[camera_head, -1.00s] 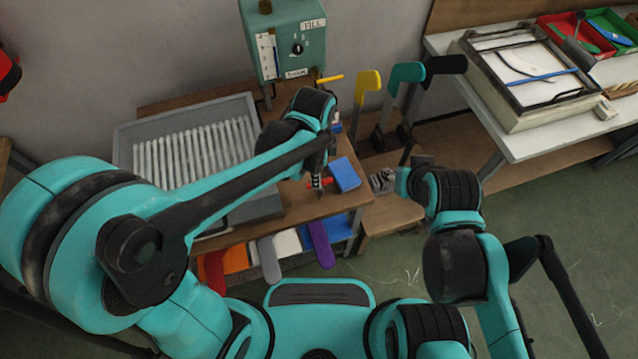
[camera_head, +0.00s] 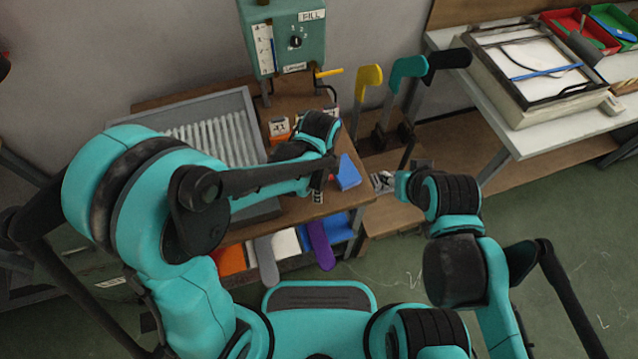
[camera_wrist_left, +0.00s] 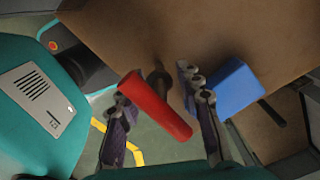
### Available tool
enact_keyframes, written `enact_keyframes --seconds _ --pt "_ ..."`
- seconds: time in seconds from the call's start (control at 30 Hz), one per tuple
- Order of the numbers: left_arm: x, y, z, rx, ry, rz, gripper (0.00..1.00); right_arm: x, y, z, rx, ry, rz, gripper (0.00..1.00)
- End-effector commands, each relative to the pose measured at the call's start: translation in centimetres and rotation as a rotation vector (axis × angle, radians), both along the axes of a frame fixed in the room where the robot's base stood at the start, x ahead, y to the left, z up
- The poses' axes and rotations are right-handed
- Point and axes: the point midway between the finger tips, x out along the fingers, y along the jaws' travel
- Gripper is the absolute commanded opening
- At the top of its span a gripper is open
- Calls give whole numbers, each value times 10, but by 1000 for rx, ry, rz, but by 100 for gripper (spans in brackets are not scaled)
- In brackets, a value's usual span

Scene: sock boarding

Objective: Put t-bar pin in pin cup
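The t-bar pin's red bar (camera_wrist_left: 155,105) lies at a slant between the fingers of my left gripper (camera_wrist_left: 162,110) in the left wrist view. A dark shaft (camera_wrist_left: 158,80) shows behind it, over the brown tabletop. The fingers stand wide apart, with the left one close to the bar's upper end; contact is unclear. My right gripper (camera_head: 384,181) is right of the table, too small to read. I cannot identify the pin cup with certainty.
A blue block (camera_head: 347,172) lies right beside my left gripper. Small orange-and-white labelled boxes (camera_head: 279,128) stand farther back. A grey ribbed tray (camera_head: 250,100) fills the table's left. A green machine (camera_head: 285,40) and coloured handles (camera_head: 369,76) stand behind.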

Motion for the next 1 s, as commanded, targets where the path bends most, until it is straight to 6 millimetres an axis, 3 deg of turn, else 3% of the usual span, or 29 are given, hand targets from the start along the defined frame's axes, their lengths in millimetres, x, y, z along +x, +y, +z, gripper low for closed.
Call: enact_keyframes --seconds 0.03,0.17,0.2,0.67,0.93,1.0 --pt "0 0 1 0 0 0 36 0 0 1 0 0 0 43" --pt "0 0 1 0 0 0 1 0 0 1 0 0 0 43" --pt "0 0 1 0 0 0 0 0 0 1 0 0 0 43" --pt "0 0 6 0 0 0 0 0 0 4 0 0 0 43" --pt "0 0 46 0 0 0 0 0 0 27 0 0 0 43" --pt "-12 -10 54 0 0 -5 0 0 0 31 0 0 0 43"
